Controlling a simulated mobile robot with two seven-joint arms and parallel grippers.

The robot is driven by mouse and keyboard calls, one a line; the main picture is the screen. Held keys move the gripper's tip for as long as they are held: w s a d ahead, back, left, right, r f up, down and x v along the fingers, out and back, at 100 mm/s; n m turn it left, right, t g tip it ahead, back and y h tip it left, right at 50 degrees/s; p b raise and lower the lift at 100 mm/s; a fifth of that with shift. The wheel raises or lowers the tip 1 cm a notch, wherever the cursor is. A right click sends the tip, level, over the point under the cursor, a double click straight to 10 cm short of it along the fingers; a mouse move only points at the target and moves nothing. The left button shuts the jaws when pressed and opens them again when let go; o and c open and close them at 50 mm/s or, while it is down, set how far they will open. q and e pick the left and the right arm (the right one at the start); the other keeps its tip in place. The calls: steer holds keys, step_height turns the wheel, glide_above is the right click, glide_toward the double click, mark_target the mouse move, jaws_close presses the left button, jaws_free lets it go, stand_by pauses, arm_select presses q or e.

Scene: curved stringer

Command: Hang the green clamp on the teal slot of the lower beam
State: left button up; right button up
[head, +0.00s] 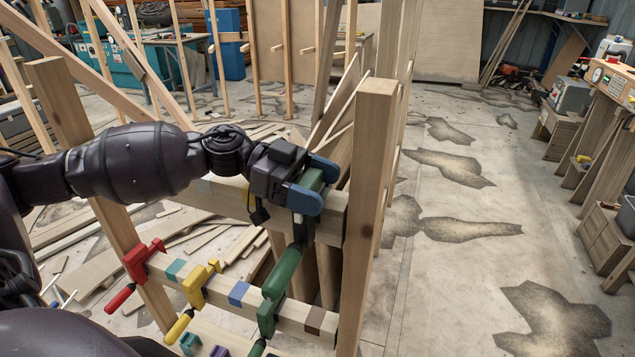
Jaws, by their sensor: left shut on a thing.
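My left gripper (306,187), with blue fingers, is shut on the green clamp at the upper beam (225,197). The clamp's dark bar hangs below the fingers, and its green handle (282,272) reaches down in front of the lower beam (213,288). Just below is another green jaw and handle (267,318) at the lower beam; I cannot tell whether it belongs to a second clamp. The teal slot (175,269) shows on the lower beam, left of the held clamp, between a red clamp (138,261) and a yellow clamp (194,288). My right gripper is not in view.
A blue slot (238,293) and a brown slot (314,320) also mark the lower beam. Wooden posts (368,200) flank it. Small teal (189,342) and purple (219,352) pieces lie below. Loose boards cover the floor behind; the stained floor at right is open.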

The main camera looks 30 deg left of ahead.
arm_select(q)
steer(key=o, duration=1)
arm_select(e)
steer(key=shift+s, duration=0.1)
arm_select(q)
steer(key=shift+f+b, duration=0.2)
steer(key=shift+b, duration=0.25)
steer(key=shift+a, duration=0.2)
steer(key=p+v, duration=0.1)
steer(key=v, duration=0.9)
steer(key=shift+s+a+r, duration=0.1)
steer(key=shift+s+a, duration=0.1)
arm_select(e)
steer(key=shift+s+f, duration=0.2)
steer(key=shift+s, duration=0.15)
